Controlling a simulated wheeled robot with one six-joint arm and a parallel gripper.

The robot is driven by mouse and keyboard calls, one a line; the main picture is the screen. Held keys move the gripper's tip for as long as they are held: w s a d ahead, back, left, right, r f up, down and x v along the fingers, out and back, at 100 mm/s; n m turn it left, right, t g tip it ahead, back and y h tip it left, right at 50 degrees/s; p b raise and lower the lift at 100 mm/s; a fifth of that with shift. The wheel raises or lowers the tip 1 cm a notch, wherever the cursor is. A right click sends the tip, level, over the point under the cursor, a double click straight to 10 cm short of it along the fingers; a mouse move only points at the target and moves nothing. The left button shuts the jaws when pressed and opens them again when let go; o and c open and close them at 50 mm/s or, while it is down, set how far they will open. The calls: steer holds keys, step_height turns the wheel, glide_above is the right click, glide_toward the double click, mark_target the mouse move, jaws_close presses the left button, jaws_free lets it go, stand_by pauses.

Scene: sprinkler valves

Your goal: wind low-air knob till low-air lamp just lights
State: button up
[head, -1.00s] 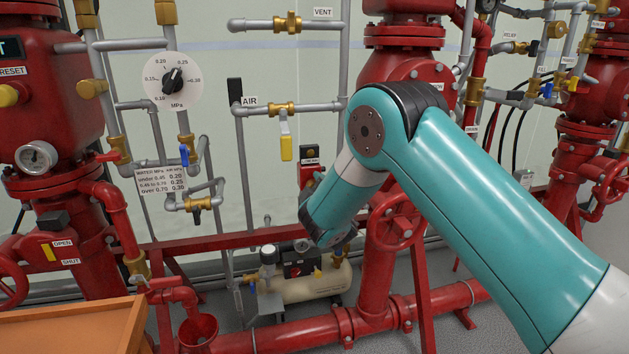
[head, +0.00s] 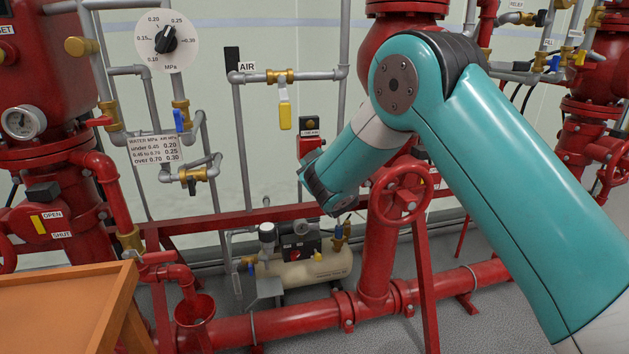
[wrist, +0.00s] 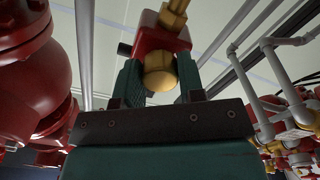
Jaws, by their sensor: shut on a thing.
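The low-air box (head: 309,142) is a small red housing with a dark top and a white label, partly covered by my arm in the head view. A small dull amber spot on its dark top shows no clear glow; I cannot tell if it is the lamp. In the wrist view the red housing (wrist: 160,42) has a round brass knob (wrist: 160,80) under it. My gripper (wrist: 160,82) has its two dark green fingers on either side of the knob, shut on it. The knob and fingertips are hidden behind my arm in the head view.
The AIR pipe with its yellow-handled valve (head: 284,110) runs left of the box. A red handwheel (head: 401,194) stands close to the right of my wrist. A compressor (head: 305,265) lies below. An orange table (head: 65,305) is at lower left.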

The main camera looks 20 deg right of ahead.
steer(key=shift+f+m+b, duration=0.55)
steer(key=shift+m+b, duration=0.35)
steer(key=shift+b, duration=0.05)
steer(key=o, duration=0.9)
steer(key=shift+r+p, duration=0.55)
steer(key=shift+p, duration=0.35)
steer(key=shift+c, duration=0.2)
steer(key=s+b, duration=0.5)
steer(key=s, duration=0.2)
steer(key=shift+b, duration=0.3)
